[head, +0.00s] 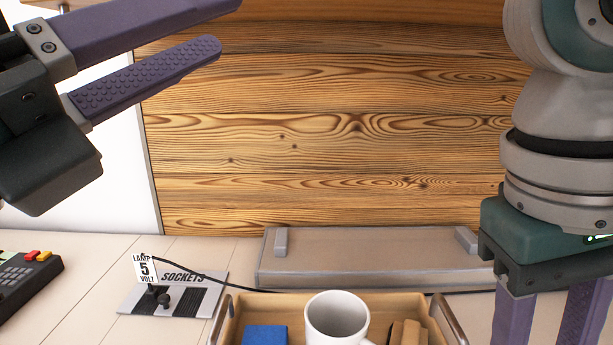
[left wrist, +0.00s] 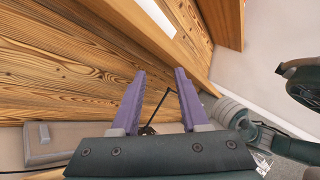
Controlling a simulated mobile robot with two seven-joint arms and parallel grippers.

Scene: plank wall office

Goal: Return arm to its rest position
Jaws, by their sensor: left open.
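My left gripper (head: 228,25) is raised high at the upper left of the head view, in front of the plank wall. Its two purple fingers are apart with nothing between them. In the left wrist view its fingers (left wrist: 162,74) also stand apart, with a dark cable visible between them in the background. My right gripper (head: 548,318) points down at the lower right of the head view, to the right of the tray. Its purple fingers are apart, and their tips are cut off by the bottom edge.
A wooden tray (head: 227,322) holds a white mug (head: 337,318), a blue block (head: 265,336) and tan pieces (head: 408,333). A sockets plate (head: 174,297) with a cable lies left of it, and a keypad device (head: 27,278) farther left. A grey box (head: 365,262) lies behind.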

